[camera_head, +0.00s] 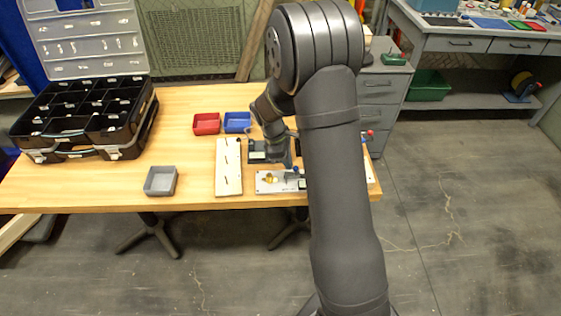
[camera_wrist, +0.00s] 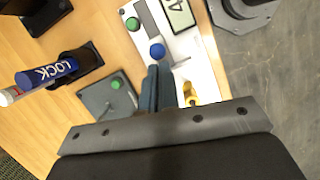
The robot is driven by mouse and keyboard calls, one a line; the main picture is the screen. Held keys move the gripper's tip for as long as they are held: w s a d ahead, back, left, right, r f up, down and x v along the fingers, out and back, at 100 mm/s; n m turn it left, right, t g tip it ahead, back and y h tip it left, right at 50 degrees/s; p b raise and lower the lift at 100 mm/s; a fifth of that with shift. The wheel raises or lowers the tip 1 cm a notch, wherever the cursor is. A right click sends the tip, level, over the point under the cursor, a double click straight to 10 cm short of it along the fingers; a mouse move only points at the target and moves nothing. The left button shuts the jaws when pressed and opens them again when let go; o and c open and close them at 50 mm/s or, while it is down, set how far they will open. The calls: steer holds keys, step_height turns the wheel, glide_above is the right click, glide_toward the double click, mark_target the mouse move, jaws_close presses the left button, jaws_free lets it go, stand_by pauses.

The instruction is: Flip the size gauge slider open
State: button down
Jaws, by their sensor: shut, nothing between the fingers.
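In the wrist view a light metal plate (camera_wrist: 207,62) bears a blue round knob (camera_wrist: 157,50), a green knob (camera_wrist: 132,24), a dark strip and a framed label. I cannot tell for sure which part is the size gauge slider. My gripper (camera_wrist: 159,72) is shut and empty, its fingertips over the plate close to the blue knob; I cannot tell whether they touch it. A brass-coloured part (camera_wrist: 189,92) shows just right of the fingers. In the head view the plate (camera_head: 263,188) lies at the table's front edge, partly hidden by my arm.
A blue handle marked LOCK (camera_wrist: 47,74) stands up left of the fingers. A grey square plate with a green knob (camera_wrist: 116,84) lies nearby. In the head view a slotted wooden board (camera_head: 229,180), grey bin (camera_head: 161,181), red bin (camera_head: 206,124) and blue bin (camera_head: 237,122) stand left of my arm.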

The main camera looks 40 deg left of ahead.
steer(key=shift+d, duration=0.15)
steer(key=a, duration=0.1)
steer(key=s+a, duration=0.2)
steer(key=a, duration=0.1)
steer(key=shift+s+r, duration=0.2)
steer(key=shift+r, duration=0.2)
steer(key=v, duration=0.9)
steer(key=shift+r, duration=0.45)
steer(key=shift+d+f, duration=0.1)
steer(key=x, duration=1.1)
steer(key=shift+s+d, duration=0.2)
steer(key=shift+d, duration=0.1)
steer(key=shift+s+a+r, duration=0.2)
steer(key=shift+s+a, duration=0.15)
steer(key=shift+a, duration=0.2)
steer(key=shift+s+a+r, duration=0.2)
steer(key=shift+s+a, duration=0.1)
steer(key=shift+a, duration=0.25)
steer(key=shift+s+a+r, duration=0.3)
steer(key=shift+a+r, duration=0.15)
